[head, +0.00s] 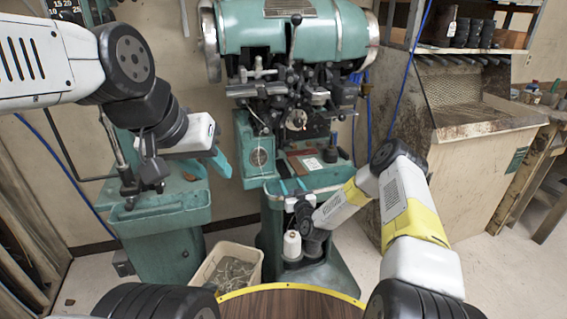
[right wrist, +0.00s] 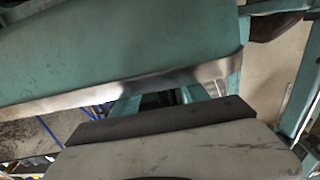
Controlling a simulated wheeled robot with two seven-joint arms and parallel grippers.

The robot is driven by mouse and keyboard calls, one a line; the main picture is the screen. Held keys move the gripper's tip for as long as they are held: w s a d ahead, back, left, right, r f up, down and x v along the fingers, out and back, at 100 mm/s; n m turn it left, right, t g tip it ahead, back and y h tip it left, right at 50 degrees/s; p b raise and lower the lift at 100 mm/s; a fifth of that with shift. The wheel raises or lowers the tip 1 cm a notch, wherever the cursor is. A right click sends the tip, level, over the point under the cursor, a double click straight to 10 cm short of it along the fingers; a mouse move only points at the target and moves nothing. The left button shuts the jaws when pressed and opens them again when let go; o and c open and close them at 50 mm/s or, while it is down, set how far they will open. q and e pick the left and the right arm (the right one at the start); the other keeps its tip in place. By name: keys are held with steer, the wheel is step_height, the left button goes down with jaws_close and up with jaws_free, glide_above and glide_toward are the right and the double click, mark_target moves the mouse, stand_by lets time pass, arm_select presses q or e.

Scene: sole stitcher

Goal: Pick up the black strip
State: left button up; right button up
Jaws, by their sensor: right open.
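I cannot pick out a black strip for certain. A flat reddish-brown piece (head: 298,162) with a pale card (head: 313,164) lies on the teal machine's ledge, and a small black round item (head: 331,154) sits beside them. My right gripper (head: 291,186), with teal fingers, is open just in front of and below this ledge, with nothing seen between the fingers. The right wrist view shows its fingers (right wrist: 160,99) beyond the dark palm, close to a teal machine surface. My left gripper (head: 217,162) hangs at the left of the machine; its finger gap is unclear.
The large teal stitching machine (head: 285,35) stands at the centre. A bin (head: 228,270) is on the floor, a teal stand (head: 160,215) at the left and a worn bench (head: 470,150) at the right.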

steer(key=x, duration=0.3)
steer(key=shift+w, duration=0.2)
steer(key=shift+c, duration=0.2)
steer(key=c, duration=1.1)
steer(key=shift+r, duration=0.15)
